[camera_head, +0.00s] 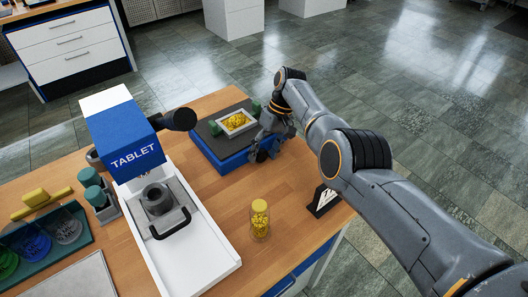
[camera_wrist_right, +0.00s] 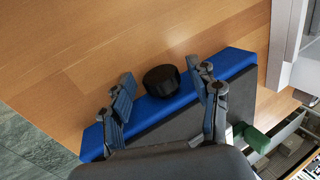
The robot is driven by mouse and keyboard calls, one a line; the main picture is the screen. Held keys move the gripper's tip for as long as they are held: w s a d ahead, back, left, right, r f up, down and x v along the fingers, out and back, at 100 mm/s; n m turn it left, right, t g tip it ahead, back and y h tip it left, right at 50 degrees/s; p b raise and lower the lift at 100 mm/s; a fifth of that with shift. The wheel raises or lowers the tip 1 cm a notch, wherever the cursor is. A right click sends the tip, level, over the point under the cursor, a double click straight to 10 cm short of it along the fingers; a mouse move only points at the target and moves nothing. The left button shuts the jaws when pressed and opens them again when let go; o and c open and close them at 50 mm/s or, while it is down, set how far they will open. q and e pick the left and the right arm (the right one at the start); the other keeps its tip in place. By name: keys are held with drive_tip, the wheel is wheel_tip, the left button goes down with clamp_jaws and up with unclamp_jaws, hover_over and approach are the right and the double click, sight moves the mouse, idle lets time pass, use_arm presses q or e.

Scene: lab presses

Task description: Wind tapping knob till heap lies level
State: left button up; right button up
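The tapping device (camera_head: 222,158) is a blue block with a dark top on the wooden table. A pale-framed tray (camera_head: 223,130) on top holds a heap of yellow pieces (camera_head: 238,123); whether it lies level is too small to tell. The black round knob (camera_wrist_right: 161,80) shows in the right wrist view at the blue front face (camera_wrist_right: 170,103); my gripper hides it in the head view. My right gripper (camera_head: 266,150) is at the device's right front. In its wrist view, the gripper (camera_wrist_right: 160,76) is open, fingers on either side of the knob with visible gaps. My left gripper is out of view.
A white and blue tablet press (camera_head: 134,160) stands left of the device. A jar of yellow pieces (camera_head: 260,222) and a small black sign (camera_head: 322,201) stand in front. Bare wood lies between device and jar.

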drive_tip(key=v, duration=0.7)
drive_tip(key=shift+r, duration=0.2)
drive_tip(key=shift+d, duration=0.2)
